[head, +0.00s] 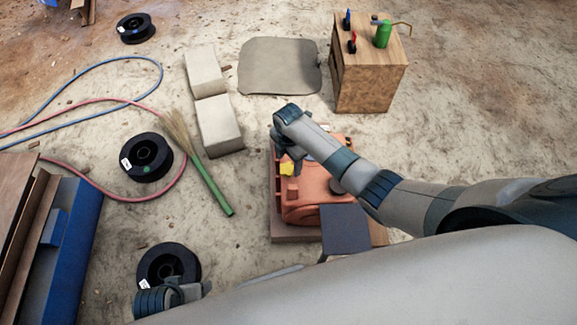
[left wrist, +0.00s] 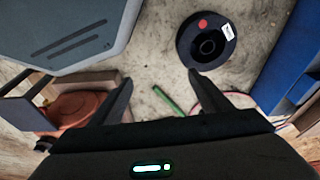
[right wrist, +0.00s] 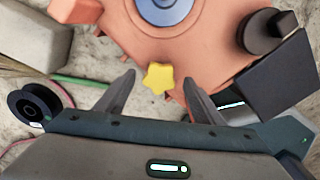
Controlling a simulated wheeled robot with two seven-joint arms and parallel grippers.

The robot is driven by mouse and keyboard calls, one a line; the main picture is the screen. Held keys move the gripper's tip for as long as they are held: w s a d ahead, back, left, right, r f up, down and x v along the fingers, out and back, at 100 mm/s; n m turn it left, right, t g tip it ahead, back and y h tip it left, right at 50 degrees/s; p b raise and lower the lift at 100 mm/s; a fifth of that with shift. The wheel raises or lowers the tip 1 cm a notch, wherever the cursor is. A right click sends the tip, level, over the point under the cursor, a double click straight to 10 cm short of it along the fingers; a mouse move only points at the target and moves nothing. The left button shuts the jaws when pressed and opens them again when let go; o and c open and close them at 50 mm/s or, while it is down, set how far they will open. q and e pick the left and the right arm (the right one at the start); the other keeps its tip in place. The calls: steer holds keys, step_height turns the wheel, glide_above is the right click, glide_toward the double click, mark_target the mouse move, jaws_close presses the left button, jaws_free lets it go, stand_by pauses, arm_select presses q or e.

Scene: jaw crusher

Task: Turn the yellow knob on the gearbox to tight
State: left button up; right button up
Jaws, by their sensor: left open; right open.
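The yellow knob (head: 287,169) is on the left side of the orange gearbox (head: 311,198), which sits on a wooden base. In the right wrist view the star-shaped knob (right wrist: 158,78) lies between the spread fingertips of my right gripper (right wrist: 158,82), with a gap on both sides. My right gripper (head: 290,158) is over the gearbox in the head view, open and empty. My left gripper (left wrist: 158,82) is open and empty, over the floor; in the left wrist view the gearbox (left wrist: 80,108) is partly hidden at left. Any marking by the knob cannot be read.
A dark grey box (head: 345,229) stands against the gearbox's near side. Black spools (head: 147,157), a green-handled broom (head: 213,188), pale blocks (head: 220,124) and hoses lie to the left. A wooden cabinet (head: 367,82) stands behind. Floor between broom and gearbox is clear.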

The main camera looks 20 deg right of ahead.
mark_target(287, 171)
arm_select(q)
steer(key=shift+v, duration=1.1)
arm_select(e)
steer(key=shift+f, duration=1.4)
arm_select(q)
steer(key=shift+w, duration=0.1)
arm_select(e)
steer(key=c, duration=1)
steer(key=shift+r, duration=0.1)
steer(key=shift+c, duration=0.2)
